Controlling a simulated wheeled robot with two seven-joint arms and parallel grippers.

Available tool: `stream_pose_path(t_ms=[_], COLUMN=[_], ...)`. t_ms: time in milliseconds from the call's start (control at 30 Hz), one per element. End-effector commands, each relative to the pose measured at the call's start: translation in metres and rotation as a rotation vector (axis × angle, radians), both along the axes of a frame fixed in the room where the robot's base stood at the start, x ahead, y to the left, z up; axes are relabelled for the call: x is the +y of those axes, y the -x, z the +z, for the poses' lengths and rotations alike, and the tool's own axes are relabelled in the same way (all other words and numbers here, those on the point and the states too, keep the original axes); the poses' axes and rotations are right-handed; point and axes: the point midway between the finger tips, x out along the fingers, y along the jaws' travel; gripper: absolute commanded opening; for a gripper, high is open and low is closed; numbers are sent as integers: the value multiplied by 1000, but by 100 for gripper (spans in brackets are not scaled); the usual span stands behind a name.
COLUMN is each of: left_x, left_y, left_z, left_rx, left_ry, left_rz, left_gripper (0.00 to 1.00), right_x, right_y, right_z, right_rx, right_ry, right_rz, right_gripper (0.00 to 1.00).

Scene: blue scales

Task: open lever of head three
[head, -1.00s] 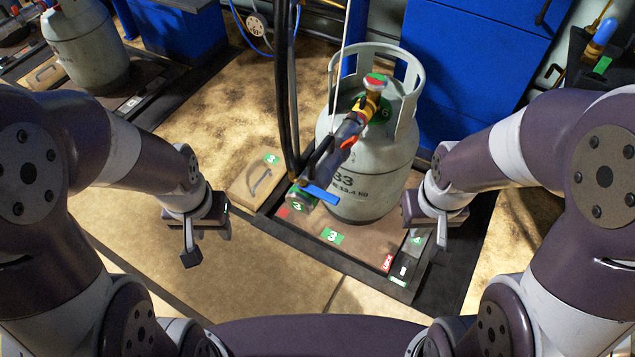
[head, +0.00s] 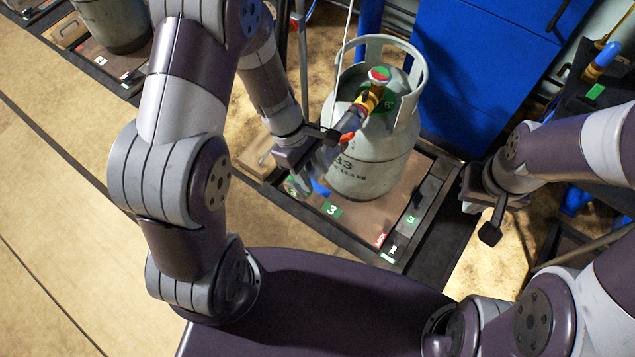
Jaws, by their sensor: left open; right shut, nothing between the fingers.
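The filling head with a green 3 tag (head: 291,187) is partly hidden behind my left gripper (head: 318,156). Its blue lever (head: 320,188) shows only as a small piece just below the gripper. My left gripper is open, over the head and close to the lever; I cannot tell whether it touches it. The head's hose end runs up to the orange and yellow connector (head: 367,101) at the valve of the grey gas cylinder (head: 368,172). My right gripper (head: 488,215) is shut and empty, to the right of the scale, apart from the cylinder.
The cylinder stands on the scale platform (head: 352,226) with green 3 labels and a red label (head: 380,240). A blue cabinet (head: 490,70) stands behind. A hose stand post (head: 303,65) rises behind my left gripper. Another cylinder (head: 112,22) stands at upper left.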

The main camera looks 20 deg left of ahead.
Motion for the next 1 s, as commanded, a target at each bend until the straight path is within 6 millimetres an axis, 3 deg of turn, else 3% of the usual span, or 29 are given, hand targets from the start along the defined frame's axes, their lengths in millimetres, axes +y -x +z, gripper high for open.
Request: stream_pose_path(t_ms=[33, 133, 467, 567, 600, 633, 1000], left_x=[-3, -8, -10, -10, -10, -10, -10], left_y=[2, 3, 4, 4, 4, 4, 6], left_z=[-13, -23, -26, -26, -26, -26, -24], left_rx=[2, 1, -1, -1, -1, -1, 0], left_ry=[-1, 0, -1, -1, -1, -1, -1], left_rz=[-1, -1, -1, -1, -1, -2, -35], left_gripper=[45, 45, 45, 19, 6, 0, 0], right_x=[0, 0, 0, 0, 0, 0, 0], right_y=[0, 0, 0, 0, 0, 0, 0], right_z=[-10, -14, -14, -15, -15, -15, -10], right_rx=[0, -1, -1, -1, -1, -1, -1], right_ry=[0, 0, 0, 0, 0, 0, 0], right_rz=[0, 0, 0, 0, 0, 0, 0], right_gripper=[0, 0, 0, 0, 0, 0, 0])
